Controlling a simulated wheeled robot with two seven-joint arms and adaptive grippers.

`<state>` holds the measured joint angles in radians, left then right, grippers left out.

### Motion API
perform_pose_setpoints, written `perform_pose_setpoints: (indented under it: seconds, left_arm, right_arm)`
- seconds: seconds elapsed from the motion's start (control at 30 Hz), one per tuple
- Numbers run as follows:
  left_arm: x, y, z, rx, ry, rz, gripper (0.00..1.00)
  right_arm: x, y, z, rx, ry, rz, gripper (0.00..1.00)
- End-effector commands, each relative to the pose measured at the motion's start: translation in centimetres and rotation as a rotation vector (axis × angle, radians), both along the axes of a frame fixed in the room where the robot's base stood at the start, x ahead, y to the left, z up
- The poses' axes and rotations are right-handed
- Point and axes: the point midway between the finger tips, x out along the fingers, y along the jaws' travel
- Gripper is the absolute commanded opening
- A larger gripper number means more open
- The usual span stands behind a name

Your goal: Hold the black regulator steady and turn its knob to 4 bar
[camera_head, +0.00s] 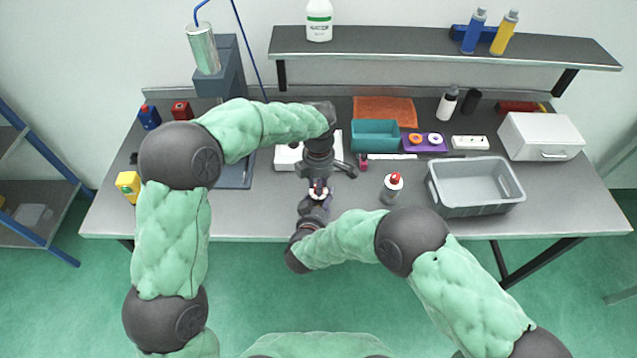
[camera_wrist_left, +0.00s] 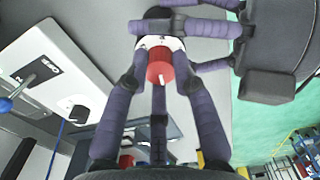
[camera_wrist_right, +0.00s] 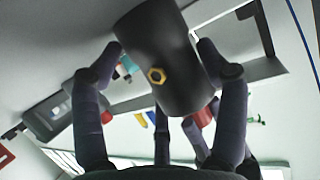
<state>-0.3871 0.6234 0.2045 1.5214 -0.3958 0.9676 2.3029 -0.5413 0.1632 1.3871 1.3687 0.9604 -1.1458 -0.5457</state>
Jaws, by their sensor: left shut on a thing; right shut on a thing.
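The black regulator (camera_wrist_right: 168,58) shows in the right wrist view as a dark cylinder with a brass fitting, between the fingers of my right gripper (camera_wrist_right: 160,75), which is shut on it. Its red knob (camera_wrist_left: 160,67) faces the left wrist camera, with a short white mark near its lower edge and a pale dial ring behind. My left gripper (camera_wrist_left: 160,82) has its fingers on both sides of the knob and is shut on it. The scale figures are too small to read. In the head view the grippers meet above the table's front edge and mostly hide the regulator.
A white box (camera_wrist_left: 45,70) with an OFF switch lies close to my left gripper. A teal bin (camera_head: 374,137) is behind. The table front between bottle and crate is narrow.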

Motion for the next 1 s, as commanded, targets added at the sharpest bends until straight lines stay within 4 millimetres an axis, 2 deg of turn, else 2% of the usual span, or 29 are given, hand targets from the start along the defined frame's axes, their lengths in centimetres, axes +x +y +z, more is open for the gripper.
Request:
perform_pose_setpoints:
  seconds: [0.6,1.0]
  left_arm:
    - [0.03,0.00,0.06,0.000,0.000,-0.385,0.00]
    - [0.03,-0.01,0.04,0.001,0.000,-0.501,0.00]
  right_arm:
    - [-0.01,0.00,-0.02,0.000,0.000,0.000,0.29]
    - [0.00,0.00,-0.01,0.000,0.000,0.000,0.29]
